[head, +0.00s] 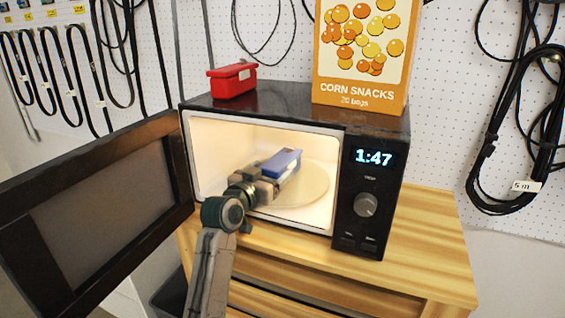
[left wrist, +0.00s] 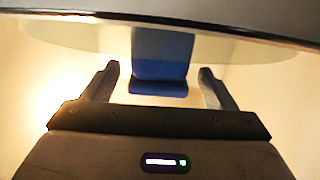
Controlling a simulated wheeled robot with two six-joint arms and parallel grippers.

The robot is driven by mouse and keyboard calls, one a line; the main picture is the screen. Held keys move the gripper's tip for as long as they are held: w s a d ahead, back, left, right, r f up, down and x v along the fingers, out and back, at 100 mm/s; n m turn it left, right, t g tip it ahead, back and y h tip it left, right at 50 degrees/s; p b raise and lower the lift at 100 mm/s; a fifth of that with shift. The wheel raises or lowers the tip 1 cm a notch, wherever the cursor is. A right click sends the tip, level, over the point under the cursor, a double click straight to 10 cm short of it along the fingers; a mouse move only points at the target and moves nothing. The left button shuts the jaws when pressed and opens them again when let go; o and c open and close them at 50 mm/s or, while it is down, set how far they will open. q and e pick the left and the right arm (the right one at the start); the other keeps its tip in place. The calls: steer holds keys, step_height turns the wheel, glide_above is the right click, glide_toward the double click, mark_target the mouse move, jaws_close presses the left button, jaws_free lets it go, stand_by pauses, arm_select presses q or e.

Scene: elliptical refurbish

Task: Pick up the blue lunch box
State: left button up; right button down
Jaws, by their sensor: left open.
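The blue lunch box (head: 284,161) is inside the open microwave (head: 372,128), on the round glass turntable (head: 312,186). In the left wrist view the lunch box (left wrist: 161,55) is straight ahead, and its near end lies between or just beyond my fingertips. My left gripper (head: 272,174) reaches in through the microwave opening. In the left wrist view its two fingers (left wrist: 160,82) are spread wide, with a gap on each side of the box. The gripper hides part of the box in the head view. My right gripper is not in view.
The microwave door (head: 105,215) stands open at the left. A red box (head: 232,80) and a corn snacks carton (head: 362,55) stand on top of the microwave. It rests on a wooden cabinet (head: 425,235). Cables (head: 515,120) hang on the pegboard wall.

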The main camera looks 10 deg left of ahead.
arm_select(q)
steer(key=shift+w+d+r+p, duration=0.15)
steer(key=shift+w+d+p, duration=0.05)
steer(key=shift+w, duration=0.25)
steer(key=shift+w+d+r+p, duration=0.1)
steer(key=shift+w+d+p, duration=0.1)
steer(key=shift+w, duration=0.25)
steer(key=shift+w+f, duration=0.2)
steer(key=shift+w, duration=0.1)
steer(key=shift+c, duration=0.5)
steer(key=shift+r, duration=0.1)
steer(key=c, duration=1.3)
steer(key=shift+o, duration=0.2)
